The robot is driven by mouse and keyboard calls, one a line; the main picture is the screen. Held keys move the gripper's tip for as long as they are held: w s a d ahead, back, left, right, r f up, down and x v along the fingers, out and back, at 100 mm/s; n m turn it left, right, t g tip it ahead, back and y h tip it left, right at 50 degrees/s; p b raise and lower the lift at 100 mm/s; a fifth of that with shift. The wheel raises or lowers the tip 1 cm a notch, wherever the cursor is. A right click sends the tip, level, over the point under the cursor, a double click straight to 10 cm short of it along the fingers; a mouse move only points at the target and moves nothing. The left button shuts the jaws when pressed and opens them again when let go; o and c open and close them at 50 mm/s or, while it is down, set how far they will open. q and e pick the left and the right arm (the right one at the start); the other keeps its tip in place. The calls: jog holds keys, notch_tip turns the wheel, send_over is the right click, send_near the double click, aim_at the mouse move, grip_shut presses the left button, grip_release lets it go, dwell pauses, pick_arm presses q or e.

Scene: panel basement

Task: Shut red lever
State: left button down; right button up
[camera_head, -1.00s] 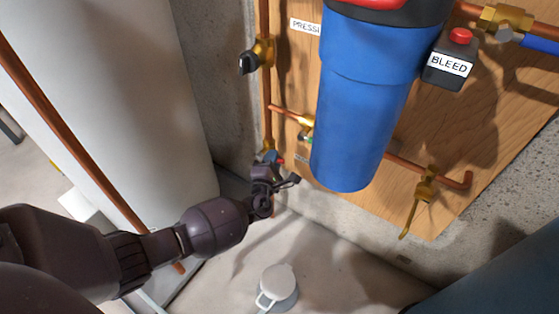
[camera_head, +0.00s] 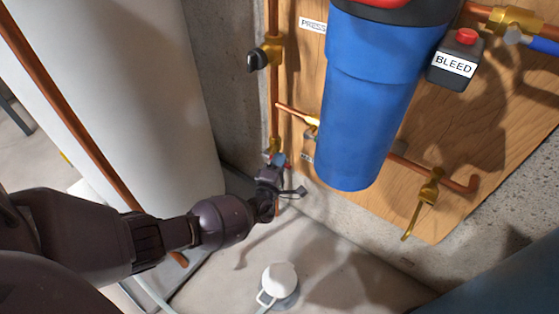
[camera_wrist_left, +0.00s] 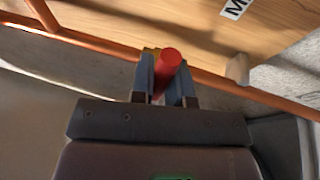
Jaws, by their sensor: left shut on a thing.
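The red lever (camera_wrist_left: 168,62) shows in the left wrist view as a short red, round-ended handle. It lies between the two blue-grey fingers of my left gripper (camera_wrist_left: 166,84), which are shut on it. Behind it is a bit of brass and a copper pipe. In the head view my left gripper (camera_head: 277,160) is at the low end of the vertical copper pipe, at a brass valve (camera_head: 275,145). There the lever is mostly hidden by the gripper, with only a small red spot showing. My right gripper is not in view.
A blue filter housing (camera_head: 364,110) hangs just right of the gripper on a wooden panel (camera_head: 470,130). A black-handled valve (camera_head: 265,57) sits above. A brass lever valve (camera_head: 428,190) and a BLEED box (camera_head: 455,62) are to the right. A white-capped item (camera_head: 279,280) stands on the floor.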

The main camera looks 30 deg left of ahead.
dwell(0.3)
pick_arm(q)
jog(key=c, duration=1.1)
grip_release()
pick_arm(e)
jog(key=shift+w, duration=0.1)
pick_arm(q)
jog(key=shift+s, duration=0.2)
jog(key=p+v, duration=0.2)
jog(key=v, duration=0.8)
jog(key=shift+s+p, duration=0.2)
jog(key=shift+p, duration=0.1)
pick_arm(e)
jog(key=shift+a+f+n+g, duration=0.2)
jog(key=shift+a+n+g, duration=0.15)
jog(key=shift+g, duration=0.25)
pick_arm(q)
jog(key=shift+d+f, duration=0.1)
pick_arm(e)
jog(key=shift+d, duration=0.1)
